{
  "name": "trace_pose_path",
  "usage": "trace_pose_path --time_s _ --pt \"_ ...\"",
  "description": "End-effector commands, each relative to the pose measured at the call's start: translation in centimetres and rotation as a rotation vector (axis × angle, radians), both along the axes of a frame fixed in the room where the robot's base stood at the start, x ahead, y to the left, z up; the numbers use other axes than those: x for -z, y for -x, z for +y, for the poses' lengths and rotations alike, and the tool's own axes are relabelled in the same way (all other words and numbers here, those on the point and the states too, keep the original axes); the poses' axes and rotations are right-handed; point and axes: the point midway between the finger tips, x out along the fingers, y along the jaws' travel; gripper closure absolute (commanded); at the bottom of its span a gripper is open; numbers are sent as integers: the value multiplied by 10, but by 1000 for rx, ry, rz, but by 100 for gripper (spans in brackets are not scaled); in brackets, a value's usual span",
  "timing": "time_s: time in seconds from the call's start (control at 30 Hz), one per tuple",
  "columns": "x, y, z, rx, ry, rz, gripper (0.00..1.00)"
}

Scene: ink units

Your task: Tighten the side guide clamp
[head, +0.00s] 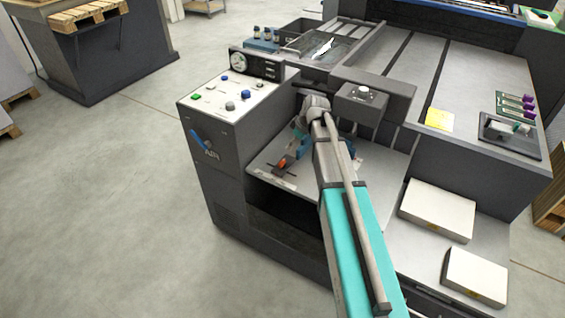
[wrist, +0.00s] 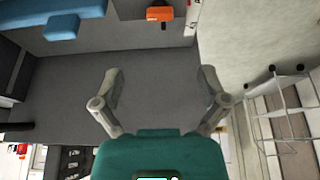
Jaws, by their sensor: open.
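In the wrist view my gripper (wrist: 164,84) is open, with nothing between its two fingers. A small orange part with a black piece below it, perhaps the clamp's handle (wrist: 160,14), is at the top edge of that view, beyond the fingertips and apart from them. A blue bar (wrist: 52,22) lies at the upper left. In the head view an orange-red handle (head: 283,163) shows on the pale shelf of the machine, left of my arm. Blue parts show beside my arm there. The arm hides the shelf behind it, and I cannot make out the fingers in that view.
The control panel (head: 229,97) stands left of my arm. A block with a white knob (head: 362,92) overhangs the shelf to the right. Two white boxes (head: 438,210) (head: 475,277) lie at the lower right. The floor (head: 110,200) at left is clear.

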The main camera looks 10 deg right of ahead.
Motion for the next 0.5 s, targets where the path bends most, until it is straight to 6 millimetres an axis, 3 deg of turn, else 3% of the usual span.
trace_pose_path --time_s 0.5 --pt "41 -11 11 1 0 0 7"
